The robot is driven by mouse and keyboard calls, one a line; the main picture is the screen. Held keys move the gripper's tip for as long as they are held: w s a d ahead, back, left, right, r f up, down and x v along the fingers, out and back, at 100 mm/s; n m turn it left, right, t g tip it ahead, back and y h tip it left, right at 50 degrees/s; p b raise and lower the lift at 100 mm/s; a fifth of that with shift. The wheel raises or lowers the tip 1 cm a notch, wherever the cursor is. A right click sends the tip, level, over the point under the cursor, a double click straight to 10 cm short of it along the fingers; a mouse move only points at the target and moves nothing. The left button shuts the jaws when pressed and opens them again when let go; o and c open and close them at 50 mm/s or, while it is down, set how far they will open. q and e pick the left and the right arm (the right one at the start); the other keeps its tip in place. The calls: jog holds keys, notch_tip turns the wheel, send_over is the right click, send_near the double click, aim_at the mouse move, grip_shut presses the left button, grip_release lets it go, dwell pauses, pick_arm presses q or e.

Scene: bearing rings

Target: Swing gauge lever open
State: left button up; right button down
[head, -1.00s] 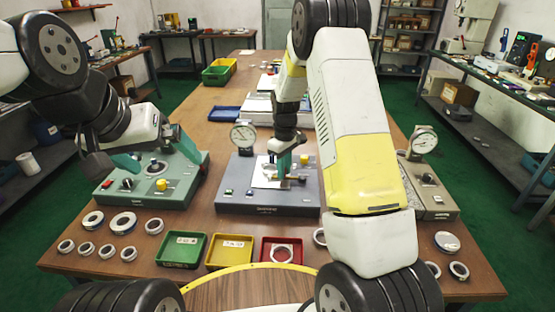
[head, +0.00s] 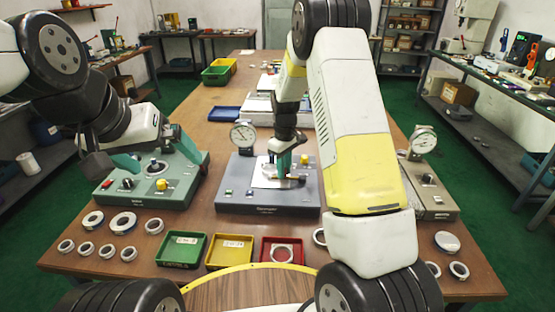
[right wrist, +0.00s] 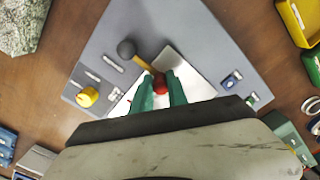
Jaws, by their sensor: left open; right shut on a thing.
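The middle grey gauge station (head: 240,200) stands on the table, with a round dial gauge (head: 243,134) at its back left. My right gripper (head: 284,174) reaches down over its white plate. In the right wrist view, my right gripper (right wrist: 158,90) is shut on a red part (right wrist: 160,82) of the lever. A brass-coloured bar (right wrist: 142,64) and a black ball (right wrist: 126,48) lie just beyond the fingertips. The fingers partly hide the red part. My left gripper (head: 155,157) is open and empty above the green station (head: 180,190) on the left.
Green (head: 182,250), yellow (head: 230,252) and red (head: 282,251) trays stand in front of the middle station; the red one holds a ring. Several loose rings lie at the front left and front right. Another station (head: 432,203) with a dial stands right, partly behind my right arm.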

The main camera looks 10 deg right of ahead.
jog(key=shift+s, duration=0.1)
dwell(0.6)
jog(key=n, duration=0.1)
jog(key=s+n, duration=0.1)
jog(key=n, duration=0.1)
jog(key=shift+s, duration=0.25)
jog(key=s+n, duration=0.2)
jog(key=n, duration=0.1)
jog(key=shift+d+n, duration=0.25)
jog(key=shift+n, duration=0.05)
jog(key=s+n, duration=0.1)
jog(key=n, duration=0.1)
jog(key=s+d+n, duration=0.1)
jog(key=n, duration=0.1)
jog(key=shift+d, duration=0.2)
jog(key=shift+s+d+n, duration=0.2)
jog(key=shift+d+n, duration=0.15)
jog(key=shift+n, duration=0.5)
jog(key=shift+s+d+n, duration=0.2)
jog(key=shift+d+n, duration=0.1)
jog(key=shift+n, duration=0.55)
jog(key=c, duration=1.3)
grip_release()
jog(key=shift+r, duration=0.1)
